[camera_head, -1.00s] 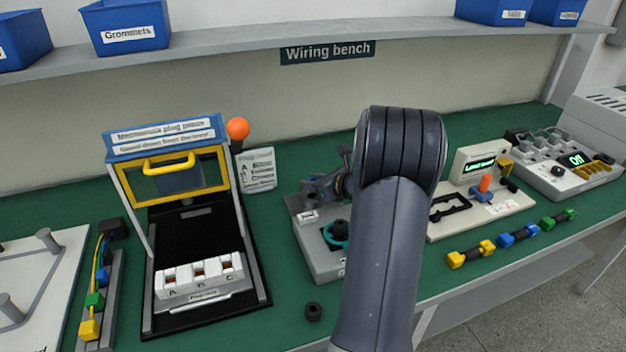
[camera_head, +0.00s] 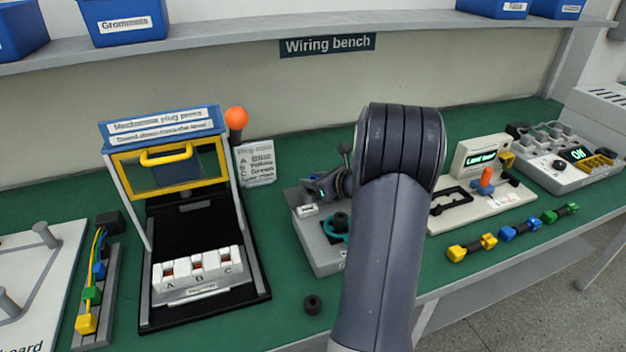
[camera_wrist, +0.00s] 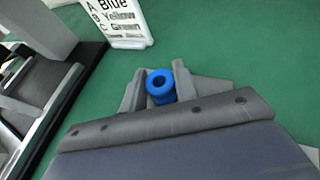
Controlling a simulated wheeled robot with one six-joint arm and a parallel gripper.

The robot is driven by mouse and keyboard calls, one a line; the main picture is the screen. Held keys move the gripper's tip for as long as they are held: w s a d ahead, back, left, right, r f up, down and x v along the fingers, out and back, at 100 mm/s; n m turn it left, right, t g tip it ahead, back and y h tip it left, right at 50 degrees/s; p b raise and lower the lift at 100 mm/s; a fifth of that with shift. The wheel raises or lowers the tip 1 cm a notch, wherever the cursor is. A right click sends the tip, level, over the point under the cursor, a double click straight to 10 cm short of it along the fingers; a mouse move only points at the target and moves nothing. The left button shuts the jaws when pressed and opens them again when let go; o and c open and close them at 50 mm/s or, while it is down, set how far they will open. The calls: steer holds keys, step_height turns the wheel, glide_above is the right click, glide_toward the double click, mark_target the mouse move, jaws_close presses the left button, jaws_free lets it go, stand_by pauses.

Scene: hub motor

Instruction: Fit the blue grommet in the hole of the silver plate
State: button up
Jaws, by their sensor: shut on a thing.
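The blue grommet (camera_wrist: 160,84) is a short ring with an open centre. My gripper (camera_wrist: 158,90) is shut on it in the wrist view, with a grey finger on either side, and the ring's open end shows. Green bench top lies behind it. In the head view my arm hides most of the gripper and I cannot make out the grommet. A grey fixture (camera_head: 318,252) with a teal ring and a black knob-like part stands left of my arm, partly covered by it. I cannot make out the silver plate's hole in either view.
A plug press (camera_head: 165,135) with a yellow-framed guard stands left, beside a printed card (camera_head: 254,163). A black ring (camera_head: 312,305) lies near the front edge. Connectors (camera_head: 472,247) and panels stand right. A shelf with blue bins (camera_head: 123,22) runs above.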

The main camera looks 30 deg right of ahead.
steer(key=shift+f, duration=0.1)
stand_by(0.6)
steer(key=o, duration=1)
steer(key=v, duration=1.1)
